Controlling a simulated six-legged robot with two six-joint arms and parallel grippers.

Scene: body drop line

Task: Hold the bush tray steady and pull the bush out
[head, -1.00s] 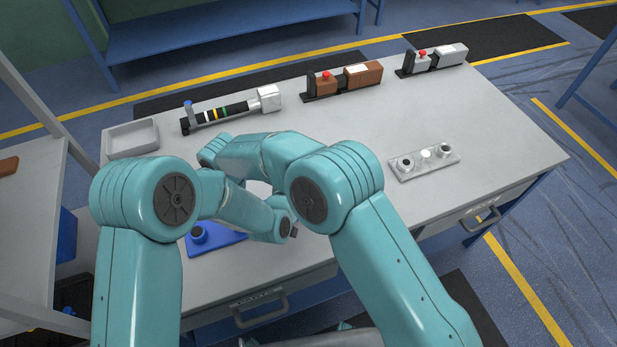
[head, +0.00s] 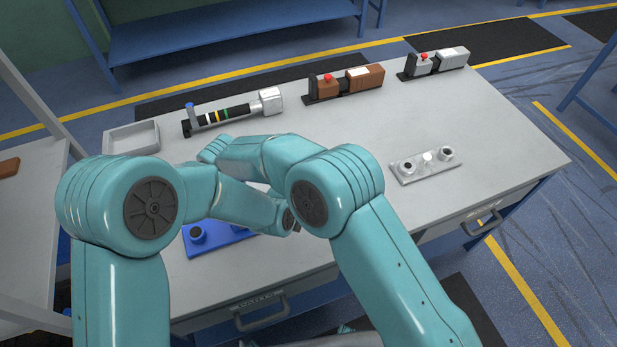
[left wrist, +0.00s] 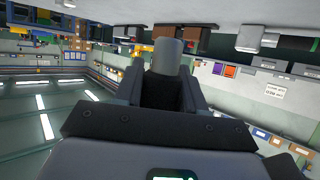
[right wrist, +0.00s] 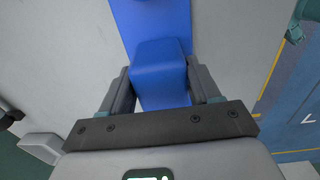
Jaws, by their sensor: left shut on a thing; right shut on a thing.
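The blue bush tray (head: 228,243) lies near the front edge of the table, partly hidden by my arms in the head view. A round blue holder with a dark top (head: 196,233) stands at its left end. In the right wrist view my right gripper (right wrist: 160,82) is shut on a raised blue block (right wrist: 160,62) of the tray. In the left wrist view my left gripper (left wrist: 168,80) is shut on a grey cylinder, the bush (left wrist: 168,55). Both gripper tips are hidden in the head view, so I cannot tell whether the bush is clear of the tray.
A grey plate with round fittings (head: 424,166) lies on the right of the table (head: 500,130). A rod-like assembly (head: 230,112), a brown device (head: 345,83) and a grey device (head: 435,62) line the back. An empty grey bin (head: 132,138) stands at left.

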